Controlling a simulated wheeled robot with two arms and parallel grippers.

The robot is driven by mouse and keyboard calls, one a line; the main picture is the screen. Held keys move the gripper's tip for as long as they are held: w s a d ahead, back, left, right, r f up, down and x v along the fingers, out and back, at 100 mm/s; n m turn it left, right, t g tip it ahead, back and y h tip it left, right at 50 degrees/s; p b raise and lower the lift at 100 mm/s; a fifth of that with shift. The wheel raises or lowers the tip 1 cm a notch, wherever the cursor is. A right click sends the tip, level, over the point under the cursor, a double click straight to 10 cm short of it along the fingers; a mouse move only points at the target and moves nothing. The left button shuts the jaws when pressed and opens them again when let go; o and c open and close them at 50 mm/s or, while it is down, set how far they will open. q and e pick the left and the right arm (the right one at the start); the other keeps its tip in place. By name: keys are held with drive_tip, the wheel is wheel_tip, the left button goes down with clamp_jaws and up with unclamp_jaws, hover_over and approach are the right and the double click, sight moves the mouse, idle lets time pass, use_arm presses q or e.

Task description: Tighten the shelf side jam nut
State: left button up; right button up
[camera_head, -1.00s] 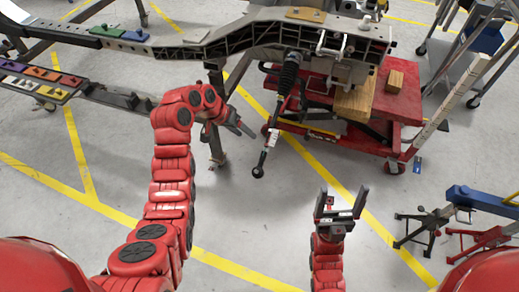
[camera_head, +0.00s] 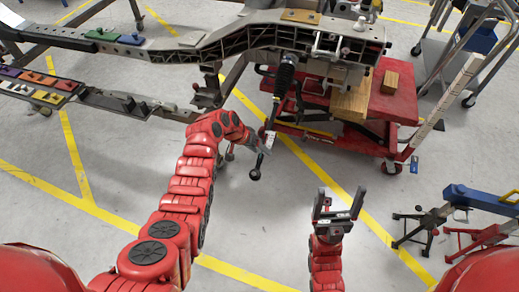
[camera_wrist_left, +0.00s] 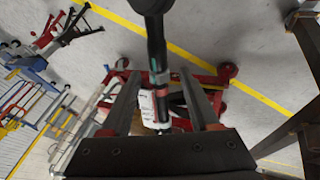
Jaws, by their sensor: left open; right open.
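A slim dark tie rod hangs from a black ribbed boot (camera_head: 286,75) under the chassis frame (camera_head: 215,45), tilted, with a round end (camera_head: 255,174) low down. I cannot pick out a jam nut. My left gripper (camera_head: 259,143) is open at the lower rod, near the tag; its fingers (camera_wrist_left: 160,85) lie either side of the rod in the picture, and I cannot tell if they touch it. My right gripper (camera_head: 338,203) is open and empty, lower right of the rod.
A red lift cart (camera_head: 390,105) with wooden blocks (camera_head: 351,103) stands behind the rod. A rack with coloured pieces (camera_head: 40,85) is at the left. Blue and red stands (camera_head: 475,198) are at the right. The floor around the right gripper is clear.

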use_arm(q)
clamp_jaws()
drive_tip(key=h+b, duration=0.1)
drive_tip(key=b, duration=0.2)
drive_tip(key=shift+w+a+f+g+b, duration=0.1)
drive_tip(key=shift+f+g+b, duration=0.2)
drive_tip(key=shift+f+b, duration=0.1)
drive_tip(key=shift+r, duration=0.35)
unclamp_jaws()
